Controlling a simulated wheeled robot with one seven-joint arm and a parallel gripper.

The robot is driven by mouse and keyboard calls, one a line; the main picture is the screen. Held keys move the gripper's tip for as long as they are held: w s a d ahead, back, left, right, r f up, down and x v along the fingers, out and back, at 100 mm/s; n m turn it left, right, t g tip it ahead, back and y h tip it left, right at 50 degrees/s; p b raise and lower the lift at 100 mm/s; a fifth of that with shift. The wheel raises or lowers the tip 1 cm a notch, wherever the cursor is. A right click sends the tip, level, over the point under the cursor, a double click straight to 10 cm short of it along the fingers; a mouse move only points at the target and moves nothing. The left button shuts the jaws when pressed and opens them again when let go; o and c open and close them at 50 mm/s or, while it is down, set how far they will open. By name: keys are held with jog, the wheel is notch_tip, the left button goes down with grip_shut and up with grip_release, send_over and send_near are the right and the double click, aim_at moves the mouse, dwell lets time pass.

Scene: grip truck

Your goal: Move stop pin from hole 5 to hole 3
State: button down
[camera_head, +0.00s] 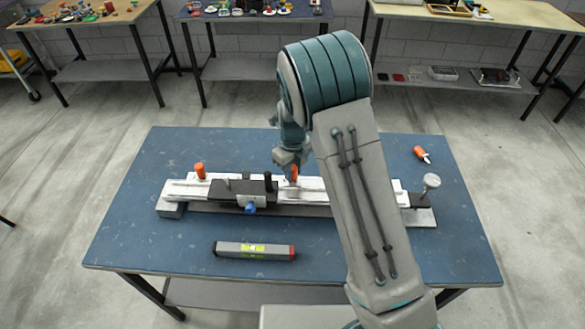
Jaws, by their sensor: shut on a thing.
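A long white and grey rail fixture (330,194) lies across the blue table. My gripper (292,168) is above the rail, right of its black carriage, shut on an orange-topped stop pin (295,175). The pin's lower end is at or just over the rail; I cannot tell whether it sits in a hole. Another orange knob or pin (200,170) stands upright near the rail's left end. Hole numbers cannot be read, and my arm hides part of the rail's right half.
The black carriage (229,187) with a blue knob (250,208) sits on the rail. A grey bar with a yellow-green label (233,250) lies in front. An orange-handled tool (421,154) lies at the back right. A round-topped post (431,182) stands at the rail's right end. The table's front left is clear.

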jog(key=shift+f, duration=0.15)
jog(key=c, duration=1.1)
grip_release()
notch_tip(320, 180, up, 14)
jog(key=b, duration=0.1)
jog(key=shift+b, duration=0.35)
jog(key=shift+f, duration=0.1)
